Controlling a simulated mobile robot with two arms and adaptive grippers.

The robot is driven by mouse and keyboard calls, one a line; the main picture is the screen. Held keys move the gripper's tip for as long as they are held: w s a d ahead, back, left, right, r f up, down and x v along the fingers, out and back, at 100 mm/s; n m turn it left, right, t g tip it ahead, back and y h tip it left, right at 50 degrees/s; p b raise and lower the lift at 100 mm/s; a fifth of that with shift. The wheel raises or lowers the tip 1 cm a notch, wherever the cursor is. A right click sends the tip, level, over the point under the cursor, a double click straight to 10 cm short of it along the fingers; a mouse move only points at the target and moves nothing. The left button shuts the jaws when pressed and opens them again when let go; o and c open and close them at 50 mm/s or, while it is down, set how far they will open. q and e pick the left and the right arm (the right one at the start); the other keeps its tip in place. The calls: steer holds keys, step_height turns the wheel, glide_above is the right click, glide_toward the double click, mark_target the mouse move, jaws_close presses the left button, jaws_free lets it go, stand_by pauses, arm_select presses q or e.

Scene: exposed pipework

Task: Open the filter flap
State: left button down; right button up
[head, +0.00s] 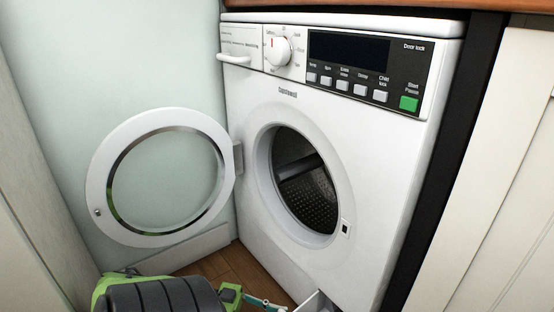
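The white washing machine (380,175) stands in a corner with its front turned to the left. A small white panel (318,303) sticks out from the low front of the machine at the bottom edge of the head view. It looks like the filter flap, tilted outward, but most of it is cut off. My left arm comes in at the bottom left, black and green. Part of my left gripper (265,304), with a teal piece, shows just left of the panel. Its fingertips are cut off or too small to read, and I cannot tell whether it touches the panel. My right gripper is out of view.
The round door (160,236) hangs wide open to the left, leaving the drum opening (303,180) uncovered. A pale wall is behind the door. A cream cabinet (500,190) stands at the right. A strip of wooden floor (228,262) shows below the door.

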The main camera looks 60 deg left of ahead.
arm_select(q)
steer(key=shift+w+a+r, duration=0.2)
steer(key=shift+w+r, duration=0.15)
steer(key=shift+w, duration=0.25)
steer(key=c, duration=2.1)
jaws_free()
steer(key=shift+w+d, duration=0.1)
steer(key=shift+f, duration=0.1)
steer(key=shift+s, duration=0.2)
steer(key=shift+s+f, duration=0.1)
steer(key=v, duration=0.7)
steer(key=shift+s, duration=0.1)
